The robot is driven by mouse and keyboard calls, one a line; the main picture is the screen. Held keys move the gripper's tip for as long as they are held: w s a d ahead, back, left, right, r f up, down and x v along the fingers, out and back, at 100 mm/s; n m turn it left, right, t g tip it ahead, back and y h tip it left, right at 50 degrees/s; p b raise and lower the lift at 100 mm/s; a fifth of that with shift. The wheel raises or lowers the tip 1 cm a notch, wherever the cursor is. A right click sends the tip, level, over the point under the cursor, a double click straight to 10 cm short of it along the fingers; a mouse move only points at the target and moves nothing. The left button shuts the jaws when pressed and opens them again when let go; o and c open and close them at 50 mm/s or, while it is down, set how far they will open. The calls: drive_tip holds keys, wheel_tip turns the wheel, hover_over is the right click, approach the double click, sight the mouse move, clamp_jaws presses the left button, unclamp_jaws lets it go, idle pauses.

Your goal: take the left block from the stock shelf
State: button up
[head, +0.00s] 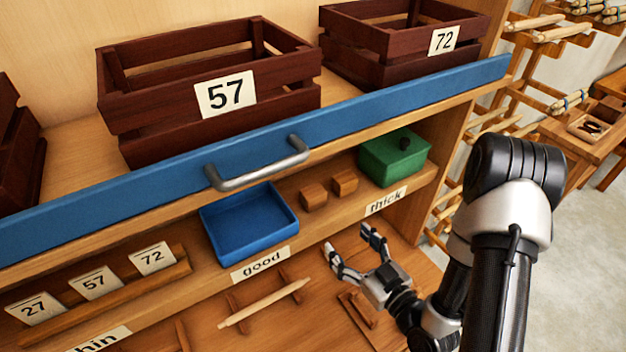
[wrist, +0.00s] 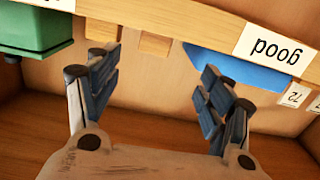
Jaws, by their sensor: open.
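Two small brown wooden blocks stand side by side on the stock shelf (head: 330,212), between a blue tray and a green box. The left block (head: 313,197) is nearer the blue tray; the right block (head: 345,182) is nearer the green box. The wrist view looks flipped, so the left block (wrist: 155,44) shows right of the other there, partly hidden by the shelf edge. My gripper (head: 348,243) is open and empty, in front of and below the shelf edge, apart from both blocks. Its two fingers (wrist: 157,82) are spread wide in the wrist view.
The blue tray (head: 248,222) and green box (head: 393,158) flank the blocks. A blue rail (head: 120,187) with a metal handle (head: 258,163) runs above the shelf, under crates 57 (head: 210,85) and 72 (head: 395,45). A pale stick (head: 263,304) lies on supports below.

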drive_tip(key=b, duration=0.3)
approach(318, 197)
wheel_tip(318, 197, down, 2)
drive_tip(key=b, duration=0.4)
drive_tip(key=w+a+b, duration=0.1)
drive_tip(key=b, duration=0.4)
drive_tip(key=shift+w+a+f+t, duration=0.1)
drive_tip(key=shift+w+a+t, duration=0.1)
drive_tip(key=shift+a+t, duration=0.15)
drive_tip(key=b+x, duration=0.2)
drive_tip(key=b, duration=0.1)
drive_tip(key=shift+b, duration=0.4)
drive_tip(key=shift+w+a+r, duration=0.3)
drive_tip(key=shift+w+a, duration=0.25)
drive_tip(key=shift+w, duration=0.2)
drive_tip(key=shift+r+x, duration=0.2)
drive_tip(key=shift+x, duration=1.4)
drive_tip(key=shift+r+x, duration=0.2)
drive_tip(key=shift+x, duration=1.35)
drive_tip(key=shift+w+d, duration=0.1)
drive_tip(key=shift+d, duration=0.15)
